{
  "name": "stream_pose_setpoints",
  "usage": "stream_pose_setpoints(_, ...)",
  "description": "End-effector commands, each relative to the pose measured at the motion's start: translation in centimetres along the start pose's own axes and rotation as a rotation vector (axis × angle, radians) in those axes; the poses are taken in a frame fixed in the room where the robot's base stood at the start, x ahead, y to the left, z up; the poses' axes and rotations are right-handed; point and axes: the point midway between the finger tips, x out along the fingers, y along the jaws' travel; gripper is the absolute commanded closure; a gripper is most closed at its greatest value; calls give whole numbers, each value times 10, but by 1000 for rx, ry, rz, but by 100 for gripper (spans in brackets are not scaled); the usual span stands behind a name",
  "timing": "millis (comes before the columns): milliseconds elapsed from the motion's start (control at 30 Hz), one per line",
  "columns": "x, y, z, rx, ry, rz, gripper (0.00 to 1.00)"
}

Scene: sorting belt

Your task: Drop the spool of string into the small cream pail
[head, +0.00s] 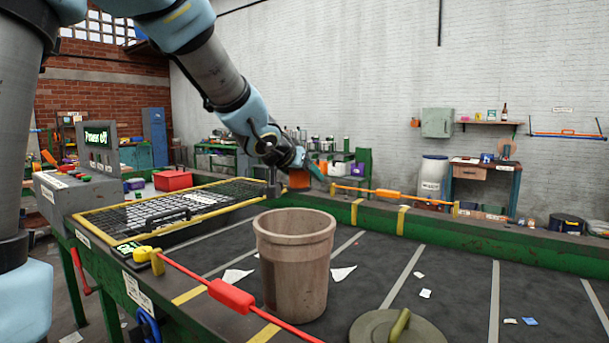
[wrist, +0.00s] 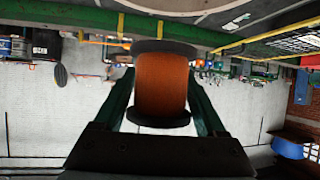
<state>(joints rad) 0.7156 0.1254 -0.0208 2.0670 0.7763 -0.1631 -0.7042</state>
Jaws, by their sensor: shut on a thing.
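The spool of string (head: 299,180) is orange with dark end flanges. My gripper (head: 306,168) is shut on it and holds it in the air; in the wrist view the spool (wrist: 161,92) sits between the two green fingers. The small cream pail (head: 293,262) stands upright on the dark belt, with its inside mostly hidden. In the head view the spool shows above the pail's rim, apart from it. In the wrist view a round pale shape at the top edge, probably the pail (wrist: 180,5), lies beyond the spool.
A yellow-framed mesh guard (head: 180,212) lies left of the pail. A red-and-yellow barrier rod (head: 232,296) runs along the near edge. A round grey lid (head: 372,328) with a handle lies at front right. Paper scraps lie on the belt. An orange rod (head: 384,194) lines the far edge.

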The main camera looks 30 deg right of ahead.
Motion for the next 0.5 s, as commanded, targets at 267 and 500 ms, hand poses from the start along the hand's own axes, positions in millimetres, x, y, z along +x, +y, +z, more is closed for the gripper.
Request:
stream_pose_setpoints(267,18,0,32,1,1,0,82)
stream_pose_setpoints(500,20,0,36,0,1,0,82)
